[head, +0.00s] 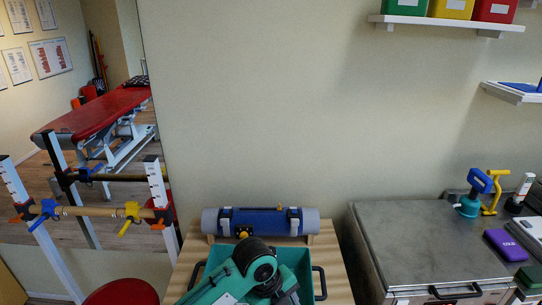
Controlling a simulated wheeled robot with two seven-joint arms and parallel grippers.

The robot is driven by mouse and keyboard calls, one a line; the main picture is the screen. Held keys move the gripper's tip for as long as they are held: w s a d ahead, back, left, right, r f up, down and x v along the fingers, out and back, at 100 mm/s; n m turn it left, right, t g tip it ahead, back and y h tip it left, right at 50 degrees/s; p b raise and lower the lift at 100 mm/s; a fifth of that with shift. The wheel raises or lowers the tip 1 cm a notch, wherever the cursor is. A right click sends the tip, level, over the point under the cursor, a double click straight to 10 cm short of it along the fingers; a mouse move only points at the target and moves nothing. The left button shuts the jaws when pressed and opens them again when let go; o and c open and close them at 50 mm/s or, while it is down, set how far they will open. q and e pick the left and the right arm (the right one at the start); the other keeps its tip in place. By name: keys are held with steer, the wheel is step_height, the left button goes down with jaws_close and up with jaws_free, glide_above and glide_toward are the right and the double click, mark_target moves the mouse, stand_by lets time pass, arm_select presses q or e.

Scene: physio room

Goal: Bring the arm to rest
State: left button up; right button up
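Neither of my grippers shows in the head view. A green and black jointed link, which looks like part of one of my arms, rises from the bottom edge at centre. It stands in front of a teal tray (300,256) with black handles and hides much of its inside. The tray is on a wooden-topped table (340,280). I cannot tell whether the link touches the tray.
A blue and grey roll (262,221) lies behind the tray. On the right, a grey-topped cabinet (400,240) bears a blue-handled teal tool (469,205), a yellow tool (492,192) and a purple box (505,244). A barred frame (95,212) and red stool (122,292) stand left.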

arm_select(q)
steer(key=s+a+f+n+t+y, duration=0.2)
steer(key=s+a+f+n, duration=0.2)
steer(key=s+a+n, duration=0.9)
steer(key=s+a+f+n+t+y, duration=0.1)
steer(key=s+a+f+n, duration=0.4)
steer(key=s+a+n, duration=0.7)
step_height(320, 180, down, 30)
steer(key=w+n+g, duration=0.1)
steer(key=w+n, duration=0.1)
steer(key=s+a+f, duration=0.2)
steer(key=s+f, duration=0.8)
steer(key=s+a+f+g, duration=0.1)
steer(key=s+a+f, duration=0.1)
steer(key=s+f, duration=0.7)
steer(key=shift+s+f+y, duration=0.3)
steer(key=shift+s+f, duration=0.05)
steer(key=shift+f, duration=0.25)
